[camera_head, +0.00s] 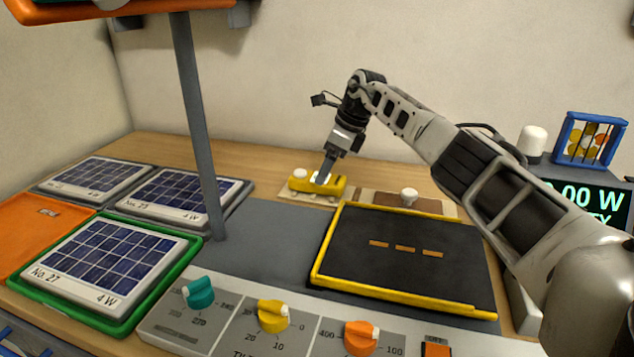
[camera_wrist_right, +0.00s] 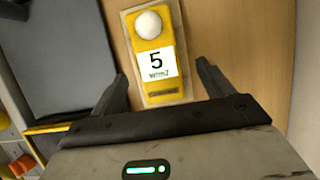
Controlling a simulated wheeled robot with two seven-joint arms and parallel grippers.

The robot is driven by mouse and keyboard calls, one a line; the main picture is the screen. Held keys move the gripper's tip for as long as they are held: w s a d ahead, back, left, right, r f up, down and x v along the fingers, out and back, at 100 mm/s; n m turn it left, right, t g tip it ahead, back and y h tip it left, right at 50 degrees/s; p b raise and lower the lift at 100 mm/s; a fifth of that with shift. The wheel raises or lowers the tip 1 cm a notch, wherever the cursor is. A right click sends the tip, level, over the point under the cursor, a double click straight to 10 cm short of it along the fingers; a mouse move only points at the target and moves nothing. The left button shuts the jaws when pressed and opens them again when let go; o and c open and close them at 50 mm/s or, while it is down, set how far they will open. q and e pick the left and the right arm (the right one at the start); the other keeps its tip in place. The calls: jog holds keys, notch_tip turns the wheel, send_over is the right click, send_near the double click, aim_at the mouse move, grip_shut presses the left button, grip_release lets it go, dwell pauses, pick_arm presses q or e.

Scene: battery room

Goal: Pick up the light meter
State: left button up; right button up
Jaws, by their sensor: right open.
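The light meter is a yellow block with a white dome and a label reading 5; it lies on a pale pad at the back of the table, in the head view (camera_head: 299,184) and in the right wrist view (camera_wrist_right: 150,45). My right gripper (camera_head: 322,180) reaches down to the meter from above. In the wrist view its open fingers (camera_wrist_right: 163,87) stand one on each side of the meter's lower end, with gaps visible. They partly hide the meter in the head view. My left gripper is not in view.
A yellow-framed black board (camera_head: 405,255) lies in front of the meter. A brown block with a white knob (camera_head: 408,198) is right of it. A grey post (camera_head: 196,120) and solar panels (camera_head: 105,260) are left. A dial panel (camera_head: 240,320) is at the front.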

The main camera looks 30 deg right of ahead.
jog(key=x, duration=0.3)
jog(key=shift+w+a+f, duration=0.1)
jog(key=shift+a+f, duration=0.1)
jog(key=shift+a, duration=0.05)
jog(key=c, duration=1.1)
jog(key=shift+c, duration=0.2)
jog(key=shift+r, duration=0.2)
